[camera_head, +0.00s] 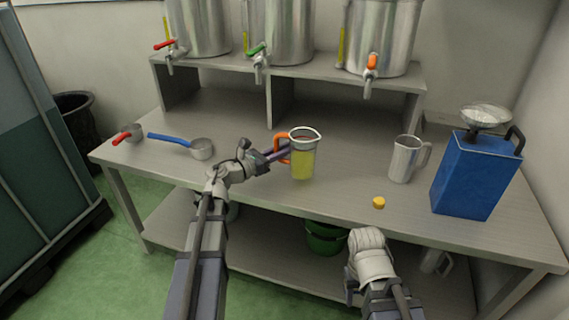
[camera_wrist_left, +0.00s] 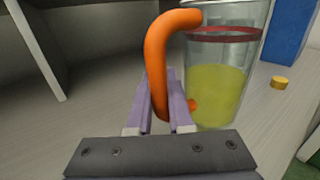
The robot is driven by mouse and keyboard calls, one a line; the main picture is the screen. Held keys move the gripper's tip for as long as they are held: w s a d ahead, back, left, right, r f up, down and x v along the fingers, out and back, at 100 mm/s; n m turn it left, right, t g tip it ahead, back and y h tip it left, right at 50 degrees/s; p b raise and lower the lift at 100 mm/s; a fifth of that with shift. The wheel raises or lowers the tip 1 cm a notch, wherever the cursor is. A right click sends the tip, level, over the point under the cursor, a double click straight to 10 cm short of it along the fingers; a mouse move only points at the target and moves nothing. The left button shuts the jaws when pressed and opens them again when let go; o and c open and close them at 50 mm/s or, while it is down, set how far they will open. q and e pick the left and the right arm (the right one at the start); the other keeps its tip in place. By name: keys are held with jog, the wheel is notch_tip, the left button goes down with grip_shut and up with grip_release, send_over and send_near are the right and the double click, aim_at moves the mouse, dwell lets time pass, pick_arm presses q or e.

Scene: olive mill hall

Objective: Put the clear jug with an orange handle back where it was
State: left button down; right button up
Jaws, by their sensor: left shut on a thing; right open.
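The clear jug with an orange handle (camera_head: 303,163) is upright over the middle of the table, about half full of yellow-green liquid. It also shows in the left wrist view (camera_wrist_left: 215,85), with a red band near its top. My left gripper (camera_head: 284,152) is shut on its orange handle (camera_wrist_left: 157,65), the purple fingers on either side of the handle's lower part. I cannot tell whether the jug's base touches the table. My right gripper (camera_head: 352,290) is open and low at the table's front edge, apart from the jug.
On the table (camera_head: 240,178) are a red-handled scoop (camera_head: 132,133), a blue-handled ladle (camera_head: 201,149), a metal pitcher (camera_head: 404,160), a yellow cap (camera_head: 378,202) and a blue canister (camera_head: 473,178). Steel tanks with taps stand on a raised shelf (camera_head: 310,69) behind. Bare tabletop lies around the jug.

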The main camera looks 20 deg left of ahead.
pick_arm(q)
jog(key=shift+f+b, duration=1.7)
jog(key=shift+f, duration=0.15)
jog(key=shift+f, duration=0.1)
jog(key=c, duration=0.8)
grip_release()
jog(key=shift+r, duration=0.25)
jog(key=v, duration=1.2)
jog(key=shift+f, duration=0.1)
